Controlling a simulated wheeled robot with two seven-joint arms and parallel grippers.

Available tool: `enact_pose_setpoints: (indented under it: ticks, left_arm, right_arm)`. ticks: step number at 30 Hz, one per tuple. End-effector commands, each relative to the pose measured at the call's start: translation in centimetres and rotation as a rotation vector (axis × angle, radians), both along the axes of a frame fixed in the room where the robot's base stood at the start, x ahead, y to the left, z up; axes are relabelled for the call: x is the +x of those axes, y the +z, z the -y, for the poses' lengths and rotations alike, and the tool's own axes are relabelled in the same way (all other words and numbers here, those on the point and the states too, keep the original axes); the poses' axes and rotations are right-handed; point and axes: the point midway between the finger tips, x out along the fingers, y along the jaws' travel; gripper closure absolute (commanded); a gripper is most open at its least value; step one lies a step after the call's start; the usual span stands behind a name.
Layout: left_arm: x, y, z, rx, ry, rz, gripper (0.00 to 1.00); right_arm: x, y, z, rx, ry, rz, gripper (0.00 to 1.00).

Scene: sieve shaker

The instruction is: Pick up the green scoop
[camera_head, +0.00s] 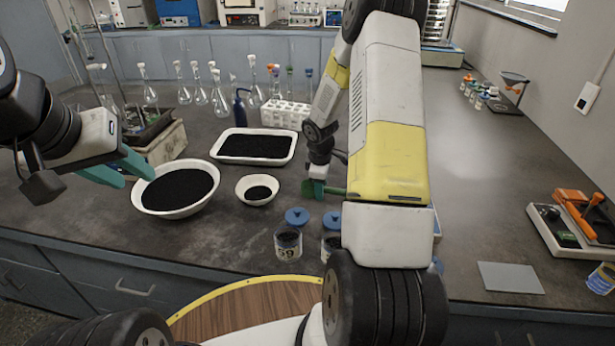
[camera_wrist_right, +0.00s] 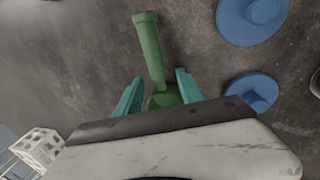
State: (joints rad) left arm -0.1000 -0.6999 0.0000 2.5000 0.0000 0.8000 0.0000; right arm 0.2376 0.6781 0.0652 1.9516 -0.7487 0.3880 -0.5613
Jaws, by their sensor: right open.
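The green scoop (camera_wrist_right: 149,45) lies on the dark bench, its handle pointing away from my right gripper (camera_wrist_right: 157,88) in the right wrist view. The open teal fingers of that gripper stand on either side of the scoop, with gaps visible beside it. The scoop's lower end is partly hidden by the gripper body. In the head view the scoop (camera_head: 335,191) shows as a short green piece beside my right gripper (camera_head: 313,188), and my right arm hides part of this area. My left gripper (camera_head: 136,179) is open and empty, above the bench near the large white bowl.
A large bowl (camera_head: 139,202), a small bowl (camera_head: 243,194) and a white tray (camera_head: 222,156) hold black granules. Blue lids (camera_head: 297,216) and jars (camera_head: 288,244) stand close in front. A white rack (camera_head: 284,114) and flasks are behind. The bench right of my right arm is mostly clear.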

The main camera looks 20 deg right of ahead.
Motion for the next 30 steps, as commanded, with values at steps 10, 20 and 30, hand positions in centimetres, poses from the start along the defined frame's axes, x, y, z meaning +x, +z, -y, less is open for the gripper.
enact_pose_setpoints:
  ticks: [10, 20, 30]
  left_arm:
    - [0.0, 0.0, 0.0, 0.000, 0.000, 0.000, 0.64]
    - [0.0, 0.0, 0.0, 0.000, 0.000, 0.000, 0.64]
    - [0.0, 0.0, 0.0, 0.000, 0.000, 0.000, 0.64]
  right_arm:
    - [0.0, 0.0, 0.0, 0.000, 0.000, 0.000, 1.00]
    - [0.0, 0.4, 0.0, 0.001, -0.001, 0.001, 1.00]
    - [0.1, 6.5, 0.1, -0.001, -0.002, 0.004, 1.00]
